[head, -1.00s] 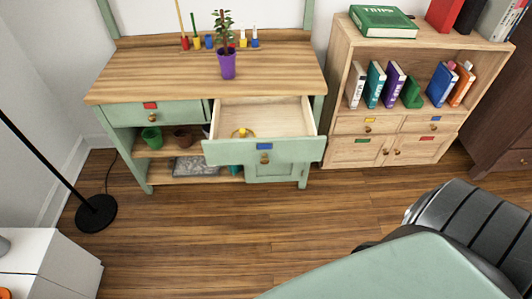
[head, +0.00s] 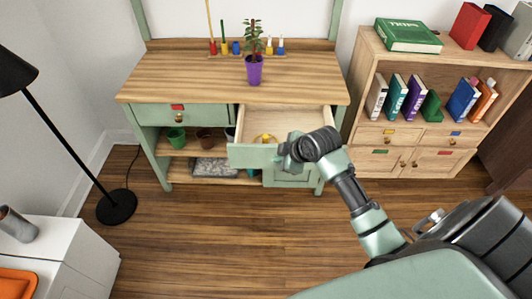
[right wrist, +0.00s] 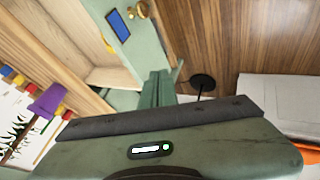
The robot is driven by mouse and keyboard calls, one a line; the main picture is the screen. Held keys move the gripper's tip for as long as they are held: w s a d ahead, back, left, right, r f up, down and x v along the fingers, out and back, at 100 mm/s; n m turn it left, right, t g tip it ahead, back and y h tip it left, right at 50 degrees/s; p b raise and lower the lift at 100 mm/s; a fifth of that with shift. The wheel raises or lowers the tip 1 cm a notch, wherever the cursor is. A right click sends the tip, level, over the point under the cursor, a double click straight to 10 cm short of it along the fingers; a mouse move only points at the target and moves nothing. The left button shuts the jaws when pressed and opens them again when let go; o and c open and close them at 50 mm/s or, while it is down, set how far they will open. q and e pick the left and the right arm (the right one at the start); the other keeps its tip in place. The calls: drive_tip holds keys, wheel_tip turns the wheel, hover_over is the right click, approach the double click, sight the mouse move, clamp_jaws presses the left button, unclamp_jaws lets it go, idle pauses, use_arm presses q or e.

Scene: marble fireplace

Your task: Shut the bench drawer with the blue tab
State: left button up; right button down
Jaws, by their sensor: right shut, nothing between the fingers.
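The bench (head: 215,80) has a pale green drawer (head: 243,155) pulled out on its right side. In the head view my right gripper (head: 284,152) is at the drawer's front panel and covers its blue tab and knob. The right wrist view shows the blue tab (right wrist: 120,25) and the brass knob (right wrist: 141,9) on the green front. In that view the shut, empty fingers (right wrist: 157,88) are close to the panel; I cannot tell if they touch it. A yellow object (head: 265,139) lies inside the drawer. My left gripper is not in view.
The bench's other drawer, with a red tab (head: 177,107), is shut. A potted plant (head: 254,68) stands on the bench top. A bookshelf (head: 357,100) stands to the right and a black floor lamp (head: 116,207) to the left. The floor in front is clear.

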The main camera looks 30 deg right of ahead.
approach(268, 154)
drive_tip(key=a+f, duration=0.4)
drive_tip(key=w, duration=0.1)
drive_tip(key=w+d, duration=0.1)
drive_tip(key=w, duration=0.1)
drive_tip(key=shift+w+d+f, duration=0.25)
drive_tip(key=shift+d+f, duration=0.05)
drive_tip(key=shift+f, duration=0.05)
drive_tip(key=shift+w+d, duration=0.15)
use_arm(q)
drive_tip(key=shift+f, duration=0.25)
drive_tip(key=shift+b, duration=0.3)
